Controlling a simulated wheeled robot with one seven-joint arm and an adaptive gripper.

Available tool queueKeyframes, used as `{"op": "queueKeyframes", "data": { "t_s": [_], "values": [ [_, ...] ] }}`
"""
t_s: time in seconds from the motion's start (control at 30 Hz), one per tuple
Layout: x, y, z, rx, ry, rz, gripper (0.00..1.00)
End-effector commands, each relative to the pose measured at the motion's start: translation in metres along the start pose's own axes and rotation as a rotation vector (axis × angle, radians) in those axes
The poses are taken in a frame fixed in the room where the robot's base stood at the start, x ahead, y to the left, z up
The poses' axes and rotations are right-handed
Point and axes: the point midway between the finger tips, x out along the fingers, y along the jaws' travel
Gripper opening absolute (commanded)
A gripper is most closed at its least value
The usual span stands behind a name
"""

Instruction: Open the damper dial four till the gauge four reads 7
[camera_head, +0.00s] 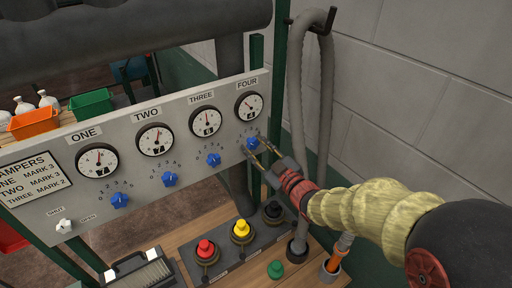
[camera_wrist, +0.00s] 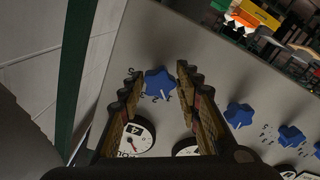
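The blue dial four (camera_head: 252,143) sits on the grey panel under the gauge four (camera_head: 249,106). The gauge's needle points to the upper left; its numbers are too small to read. My gripper (camera_head: 257,150) is at dial four. In the wrist view my gripper (camera_wrist: 158,78) is open, with one finger on each side of the dial (camera_wrist: 158,84) and a small gap showing on both sides. The gauge four (camera_wrist: 137,138) shows there upside down, partly covered by a finger.
Other blue dials (camera_head: 213,159) and gauges (camera_head: 205,121) line the panel (camera_head: 185,190) to the left. Below are red (camera_head: 205,249), yellow (camera_head: 241,229) and black (camera_head: 273,209) knobs. A grey hose (camera_head: 325,100) hangs close right of the panel. A sign (camera_head: 35,178) is at the left.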

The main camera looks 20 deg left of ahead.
Motion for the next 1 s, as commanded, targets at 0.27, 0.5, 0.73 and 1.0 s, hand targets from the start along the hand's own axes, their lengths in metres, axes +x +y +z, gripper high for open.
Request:
{"op": "queueKeyframes", "data": {
  "t_s": [0.27, 0.5, 0.73, 1.0],
  "values": [
    [0.0, 0.001, -0.001, -0.001, 0.001, 0.001, 0.48],
    [-0.001, 0.001, -0.001, -0.001, 0.002, 0.001, 0.48],
    [-0.024, 0.002, -0.001, -0.002, 0.0, 0.004, 0.48],
    [-0.079, 0.002, -0.001, -0.001, 0.0, 0.004, 0.48]
  ]
}}
